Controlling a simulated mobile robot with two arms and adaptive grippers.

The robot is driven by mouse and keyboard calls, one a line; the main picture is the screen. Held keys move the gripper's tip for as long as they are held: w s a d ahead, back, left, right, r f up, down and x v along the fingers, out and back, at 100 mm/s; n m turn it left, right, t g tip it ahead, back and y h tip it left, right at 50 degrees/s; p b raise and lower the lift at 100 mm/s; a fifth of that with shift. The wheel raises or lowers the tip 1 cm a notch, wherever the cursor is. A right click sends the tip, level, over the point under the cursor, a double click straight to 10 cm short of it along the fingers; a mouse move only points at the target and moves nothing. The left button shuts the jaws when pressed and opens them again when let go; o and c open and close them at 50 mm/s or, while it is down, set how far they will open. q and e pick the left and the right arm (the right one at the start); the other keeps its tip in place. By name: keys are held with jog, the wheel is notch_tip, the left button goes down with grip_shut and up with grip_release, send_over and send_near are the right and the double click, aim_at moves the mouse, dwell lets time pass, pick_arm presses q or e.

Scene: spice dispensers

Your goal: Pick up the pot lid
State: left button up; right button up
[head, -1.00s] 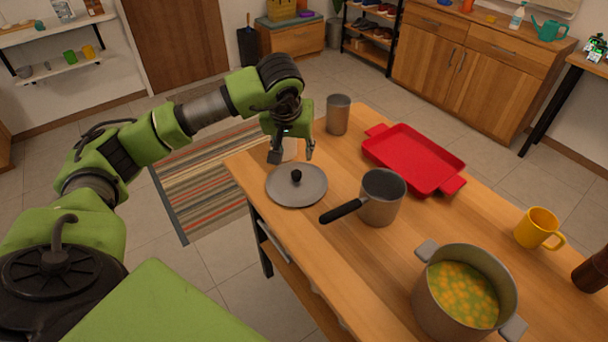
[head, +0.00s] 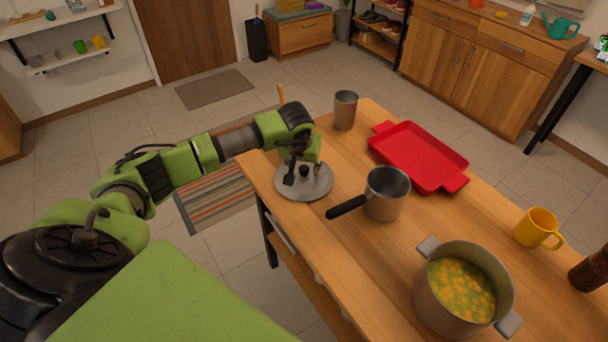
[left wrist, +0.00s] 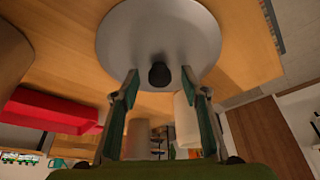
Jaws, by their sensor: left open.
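The pot lid (head: 312,188) is a round grey disc with a black knob (head: 304,171). It lies flat on the wooden table near its far left corner. My left gripper (head: 303,177) is over the lid, with its fingers pointing down around the knob. In the left wrist view the lid (left wrist: 190,25) fills the upper middle. Its knob (left wrist: 159,75) shows between the two spread fingers of my left gripper (left wrist: 160,80), with gaps on both sides. The fingers are open and hold nothing. My right gripper is not in view.
A saucepan (head: 388,205) with a black handle stands close to the lid's right. A metal cup (head: 345,110) and a red tray (head: 420,150) are behind. A soup pot (head: 425,295) and yellow mug (head: 537,228) stand further right. The table (head: 345,260) has free room in front.

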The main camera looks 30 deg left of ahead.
pick_arm(q)
grip_shut()
jog(key=shift+r, duration=0.1)
